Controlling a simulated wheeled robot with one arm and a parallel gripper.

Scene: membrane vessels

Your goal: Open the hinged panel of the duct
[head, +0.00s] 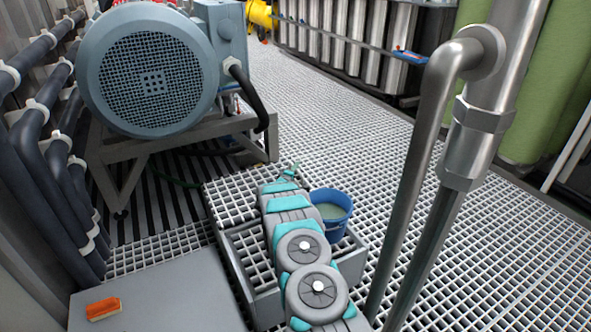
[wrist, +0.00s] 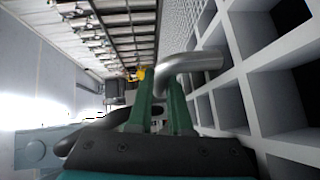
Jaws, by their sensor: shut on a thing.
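The duct (head: 236,268) is a low grey-framed box in the floor in front of me, with grating showing inside its frame. A grating panel (head: 228,202) sits at its far end; whether it is raised, and how far, I cannot tell. In the wrist view a large-celled grating (wrist: 262,84) fills the right side, close to the fingers. My gripper (head: 288,172) reaches over the duct to the panel's far right corner. In the wrist view its green fingers (wrist: 160,98) are shut on a bent steel handle (wrist: 196,63) beside the grating. My arm hides part of the duct.
A blue bucket (head: 331,212) with liquid stands close to the right of my arm. A big motor (head: 150,80) on a frame stands at the left. Steel pipes (head: 462,140) rise at the right. An orange block (head: 103,308) lies on a grey surface (head: 165,300). Grated floor beyond is clear.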

